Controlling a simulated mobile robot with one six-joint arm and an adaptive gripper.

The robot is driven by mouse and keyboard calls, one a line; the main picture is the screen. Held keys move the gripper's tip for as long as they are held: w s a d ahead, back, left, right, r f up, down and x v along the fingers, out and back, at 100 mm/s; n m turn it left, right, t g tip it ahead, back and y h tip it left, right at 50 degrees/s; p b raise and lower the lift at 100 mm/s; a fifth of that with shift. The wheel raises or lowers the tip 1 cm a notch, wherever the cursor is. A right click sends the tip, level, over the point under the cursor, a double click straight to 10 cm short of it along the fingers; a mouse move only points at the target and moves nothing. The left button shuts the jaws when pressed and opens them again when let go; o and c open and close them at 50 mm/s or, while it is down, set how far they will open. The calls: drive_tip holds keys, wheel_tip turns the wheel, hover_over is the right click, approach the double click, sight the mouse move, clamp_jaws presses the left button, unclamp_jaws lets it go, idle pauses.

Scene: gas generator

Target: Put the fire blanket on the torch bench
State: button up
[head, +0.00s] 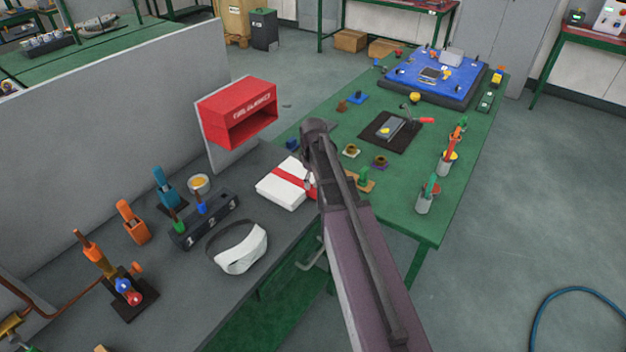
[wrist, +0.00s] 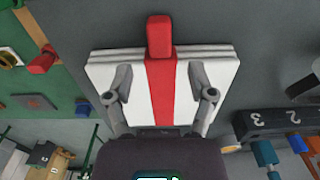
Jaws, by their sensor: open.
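The fire blanket (head: 284,183) is a folded white pad with a red band and a red tab. It appears to lie flat on the right end of the dark grey torch bench (head: 190,300), near the green table. In the wrist view the blanket (wrist: 105,72) fills the middle, its red tab toward the top. My gripper (wrist: 160,82) is open, with one finger on each side of the red band, over the white part. I cannot tell whether the fingers touch it. In the head view my arm hides the gripper and the blanket's right edge.
The red fire blanket box (head: 238,110) on the upright panel looks empty. A white-and-black strap (head: 240,250), a numbered rack (head: 205,222) and a torch on a stand (head: 125,290) share the bench. The green table (head: 420,215) holds several tools.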

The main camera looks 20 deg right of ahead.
wheel_tip(320, 180, up, 7)
drive_tip(key=p, duration=0.6)
drive_tip(key=shift+r+p, duration=0.15)
drive_tip(key=shift+p, duration=0.15)
idle(0.4)
drive_tip(key=s+a+m, duration=0.3)
drive_tip(key=s+a, duration=0.1)
drive_tip(key=s, duration=0.4)
drive_tip(key=s+a+m, duration=0.4)
drive_tip(key=s+a, duration=0.1)
drive_tip(key=s, duration=0.3)
drive_tip(key=shift+s, duration=0.15)
